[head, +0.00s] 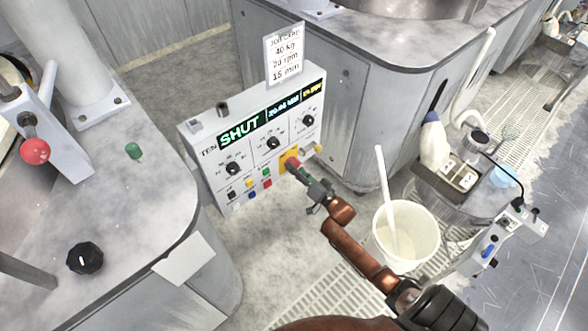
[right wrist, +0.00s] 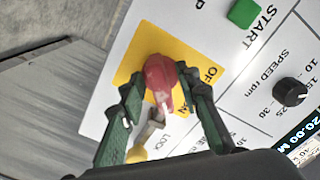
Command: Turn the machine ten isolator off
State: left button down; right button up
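The machine ten isolator is a red rotary knob (head: 292,163) on a yellow plate (head: 284,156), low on the front of the control panel marked TEN (head: 222,190). The right wrist view shows the red knob (right wrist: 159,76) on its yellow plate (right wrist: 133,68), with OFF lettering beside it and other lettering partly hidden. My right gripper (right wrist: 162,82) has one green finger on each side of the knob, with the tips against it. In the head view my right gripper (head: 305,180) reaches the panel from the lower right. I cannot tell the knob's setting. My left gripper is out of view.
A yellow-tipped metal piece (right wrist: 137,153) hangs near the knob by LOCK lettering. The green START button (right wrist: 243,12) and black speed dial (right wrist: 289,91) are close by. The panel display (head: 243,130) reads SHUT. A white bucket (head: 408,232) stands beside my right arm.

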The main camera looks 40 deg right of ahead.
jog(key=shift+c, duration=0.5)
grip_shut()
